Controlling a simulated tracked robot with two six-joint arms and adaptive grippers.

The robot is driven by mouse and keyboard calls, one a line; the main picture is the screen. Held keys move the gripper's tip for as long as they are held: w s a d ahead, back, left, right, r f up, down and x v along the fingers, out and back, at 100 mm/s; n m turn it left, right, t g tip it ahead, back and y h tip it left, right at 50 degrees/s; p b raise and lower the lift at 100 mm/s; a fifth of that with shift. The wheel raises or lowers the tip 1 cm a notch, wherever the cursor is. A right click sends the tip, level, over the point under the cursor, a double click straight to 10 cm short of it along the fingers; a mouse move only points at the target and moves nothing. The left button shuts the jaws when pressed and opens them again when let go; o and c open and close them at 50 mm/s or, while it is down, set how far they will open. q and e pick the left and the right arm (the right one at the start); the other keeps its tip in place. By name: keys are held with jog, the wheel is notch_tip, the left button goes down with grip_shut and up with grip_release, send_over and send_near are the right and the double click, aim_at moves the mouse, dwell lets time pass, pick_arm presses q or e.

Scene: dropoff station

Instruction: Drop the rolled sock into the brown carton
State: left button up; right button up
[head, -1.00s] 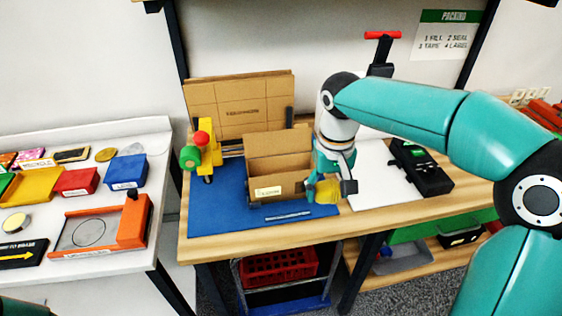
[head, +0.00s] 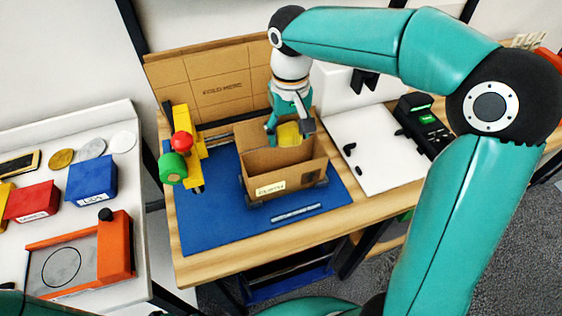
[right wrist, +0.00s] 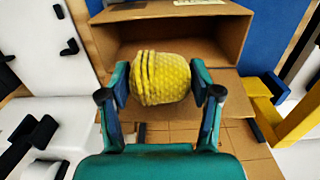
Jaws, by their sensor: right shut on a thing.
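The brown carton (head: 290,177) stands open on the blue mat (head: 205,215), with a white label on its front. My right gripper (head: 290,133) is shut on the yellow rolled sock (head: 288,135) and holds it over the carton's opening, towards its back. In the right wrist view the sock (right wrist: 160,77) is between the two fingers of my right gripper (right wrist: 160,90), with the open carton (right wrist: 165,30) behind it. I cannot tell how far the sock is below the rim. My left gripper does not show.
A yellow tape dispenser with red and green parts (head: 182,142) stands left of the carton. A cardboard sheet (head: 215,85) stands behind. A white board (head: 365,150) and a black device (head: 425,125) are to the right. A side table (head: 130,180) holds small bins.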

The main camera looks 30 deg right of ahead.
jog(key=f+b, duration=0.1)
jog(key=f, duration=0.1)
jog(key=f+b, duration=0.2)
jog(key=shift+s+d+f, duration=0.15)
jog(key=shift+d+f, duration=0.05)
jog(key=shift+f, duration=0.1)
jog(key=o, duration=1.2)
jog(key=shift+c, duration=0.2)
notch_tip(320, 180, up, 12)
